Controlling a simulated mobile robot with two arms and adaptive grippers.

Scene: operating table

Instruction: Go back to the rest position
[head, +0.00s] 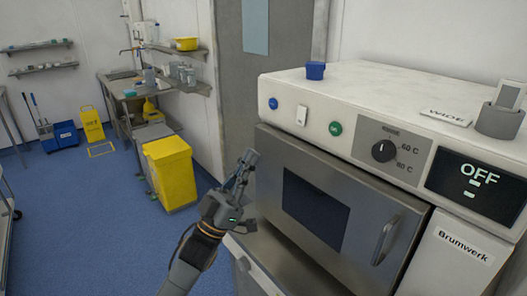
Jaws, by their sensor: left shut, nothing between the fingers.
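My left gripper (247,163) shows in the middle of the head view, its arm coming up from the bottom. Its fingers are together, with nothing held, and point up. It appears in front of the left edge of the oven-like machine (390,98); I cannot tell whether it touches. The machine's door (270,160) with a dark window looks closed. Its display reads OFF. My right gripper is not in view.
A blue cup (315,71) and a grey holder (499,121) stand on the machine. A yellow bin (171,174) stands left of my gripper. A yellow floor sign (92,124) and blue buckets (65,134) are farther back. Blue floor at left is mostly clear.

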